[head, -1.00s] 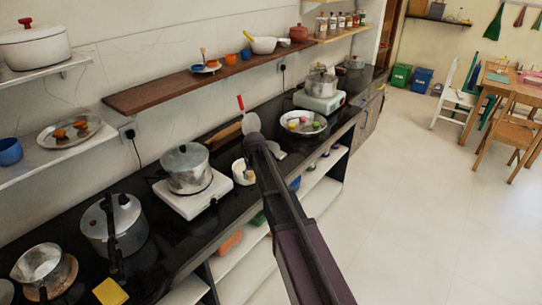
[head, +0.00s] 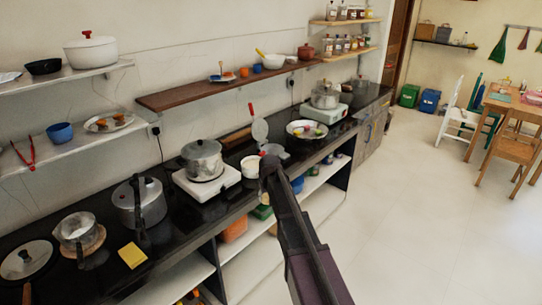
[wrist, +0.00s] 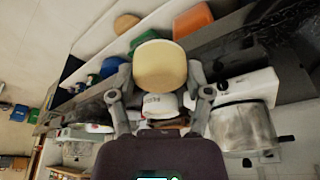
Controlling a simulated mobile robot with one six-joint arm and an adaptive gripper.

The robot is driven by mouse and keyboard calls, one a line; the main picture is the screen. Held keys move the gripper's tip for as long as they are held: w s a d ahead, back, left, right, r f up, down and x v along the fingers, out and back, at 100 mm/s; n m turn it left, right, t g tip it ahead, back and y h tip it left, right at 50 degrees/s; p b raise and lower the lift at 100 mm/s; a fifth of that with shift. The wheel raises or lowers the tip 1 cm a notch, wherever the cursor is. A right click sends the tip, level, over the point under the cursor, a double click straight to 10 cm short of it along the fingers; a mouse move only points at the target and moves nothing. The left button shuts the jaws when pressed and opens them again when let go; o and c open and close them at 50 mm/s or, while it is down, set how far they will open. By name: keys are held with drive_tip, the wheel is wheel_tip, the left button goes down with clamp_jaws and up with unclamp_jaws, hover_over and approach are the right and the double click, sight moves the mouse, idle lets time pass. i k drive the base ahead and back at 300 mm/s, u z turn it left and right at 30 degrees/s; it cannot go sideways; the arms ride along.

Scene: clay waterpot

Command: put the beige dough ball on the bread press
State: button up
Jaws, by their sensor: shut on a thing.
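In the wrist view my gripper (wrist: 160,85) is shut on a smooth beige lump (wrist: 160,66), which looks like the dough ball. It sits between both fingers. What looks like the bread press (head: 260,131) stands open on the counter just beyond, with a raised round grey plate and red handle. Its lower part is partly behind my gripper.
A white tub (head: 250,167) stands left of the press, and a rolling pin (head: 235,138) lies behind. A pot on a white stove (head: 207,183) is further left. A wide bowl of coloured things (head: 307,133) is to the right. A wooden shelf (head: 215,89) hangs above.

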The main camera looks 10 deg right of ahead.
sight(272, 149)
drive_tip(key=z, duration=0.5)
drive_tip(key=i, duration=1.9)
drive_tip(key=u, duration=0.5)
